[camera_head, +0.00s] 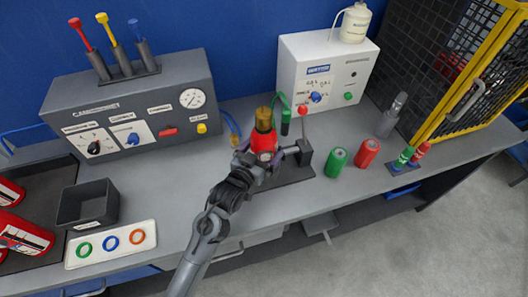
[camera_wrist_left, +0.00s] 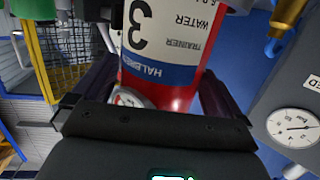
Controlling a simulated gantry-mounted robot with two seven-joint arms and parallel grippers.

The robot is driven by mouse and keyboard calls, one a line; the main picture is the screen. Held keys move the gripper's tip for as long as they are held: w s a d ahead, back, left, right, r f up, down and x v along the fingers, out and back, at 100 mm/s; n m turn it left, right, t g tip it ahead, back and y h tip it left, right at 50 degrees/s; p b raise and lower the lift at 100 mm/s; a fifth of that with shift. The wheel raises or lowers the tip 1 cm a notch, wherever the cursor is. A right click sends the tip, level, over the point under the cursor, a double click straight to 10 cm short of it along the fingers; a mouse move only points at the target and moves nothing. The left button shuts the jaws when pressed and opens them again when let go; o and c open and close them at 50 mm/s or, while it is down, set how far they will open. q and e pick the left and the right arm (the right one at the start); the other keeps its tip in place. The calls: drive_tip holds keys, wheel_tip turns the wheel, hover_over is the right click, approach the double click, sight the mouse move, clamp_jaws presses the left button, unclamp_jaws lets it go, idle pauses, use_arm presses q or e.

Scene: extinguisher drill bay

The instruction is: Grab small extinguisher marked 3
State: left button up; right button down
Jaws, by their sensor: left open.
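The small red extinguisher (camera_head: 263,141) stands upright near the middle of the bench, with a brass-coloured top. In the left wrist view the extinguisher (camera_wrist_left: 165,45) fills the upper middle, and its white and blue label shows a large 3, upside down. My left gripper (camera_head: 258,159) reaches it from the front. In the left wrist view its dark fingers (camera_wrist_left: 160,88) are open, one on each side of the red body. I cannot tell whether either finger touches it. The extinguisher's lower part is hidden by the gripper in the head view. My right gripper is not in view.
A dark clamp block (camera_head: 304,153) stands just right of the extinguisher. A grey gauge panel (camera_head: 135,108) and a white box (camera_head: 325,72) stand behind. An empty dark bin (camera_head: 88,204) is at left.

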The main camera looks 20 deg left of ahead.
use_arm(q)
drive_tip(key=shift+w+f, duration=0.1)
drive_tip(key=shift+w, duration=0.45)
drive_tip(key=shift+c, duration=0.5)
drive_tip(key=c, duration=1.7)
drive_tip(key=shift+r, duration=0.25)
drive_tip(key=shift+c, duration=0.3)
drive_tip(key=shift+r, duration=0.15)
